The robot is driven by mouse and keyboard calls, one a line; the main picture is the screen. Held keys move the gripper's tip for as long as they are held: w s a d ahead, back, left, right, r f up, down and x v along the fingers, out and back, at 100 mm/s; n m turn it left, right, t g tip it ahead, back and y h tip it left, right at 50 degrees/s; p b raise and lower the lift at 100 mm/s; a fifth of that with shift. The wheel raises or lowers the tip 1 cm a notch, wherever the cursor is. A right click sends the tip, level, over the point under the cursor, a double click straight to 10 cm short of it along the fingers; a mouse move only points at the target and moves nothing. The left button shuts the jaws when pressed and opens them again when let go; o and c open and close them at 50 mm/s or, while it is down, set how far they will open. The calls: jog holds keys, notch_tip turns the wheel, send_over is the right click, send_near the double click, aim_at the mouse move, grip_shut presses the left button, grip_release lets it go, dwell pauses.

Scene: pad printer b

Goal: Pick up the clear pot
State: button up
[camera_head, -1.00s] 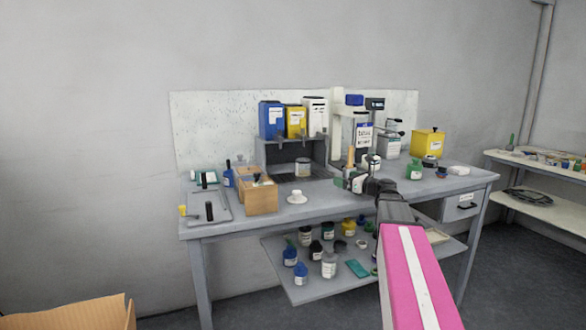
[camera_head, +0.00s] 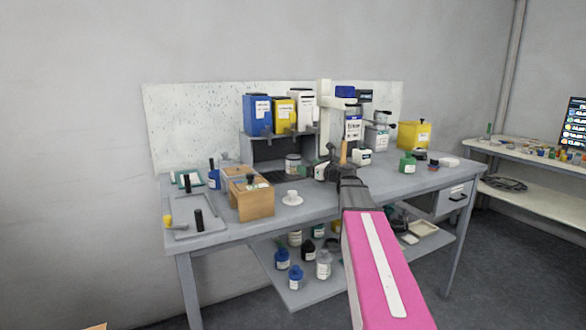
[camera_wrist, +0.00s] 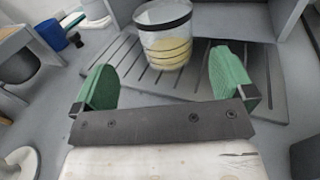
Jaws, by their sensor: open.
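The clear pot (camera_head: 293,163) stands upright on the dark slotted mat under the grey rack. It has a dark rim, and in the wrist view (camera_wrist: 165,42) yellowish contents show through its wall. My gripper (camera_wrist: 165,78) is open and empty, its two green fingers spread apart. In the wrist view the pot is just beyond the fingertips, between them from side to side and apart from both. In the head view my gripper (camera_head: 322,168) is a little right of the pot.
Blue, yellow and white containers (camera_head: 257,115) stand on the rack (camera_head: 248,148) above the pot.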

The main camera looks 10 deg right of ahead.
aim_at(300, 162)
jog(key=shift+x, duration=1)
jog(key=x, duration=0.4)
jog(key=shift+w+d+r, duration=0.15)
jog(key=shift+w+r, duration=0.15)
jog(key=shift+w, duration=0.1)
jog(key=shift+w+a, duration=0.2)
jog(key=shift+a, duration=0.1)
jog(key=c, duration=1.2)
jog(key=shift+o, duration=0.2)
jog(key=shift+r, duration=0.2)
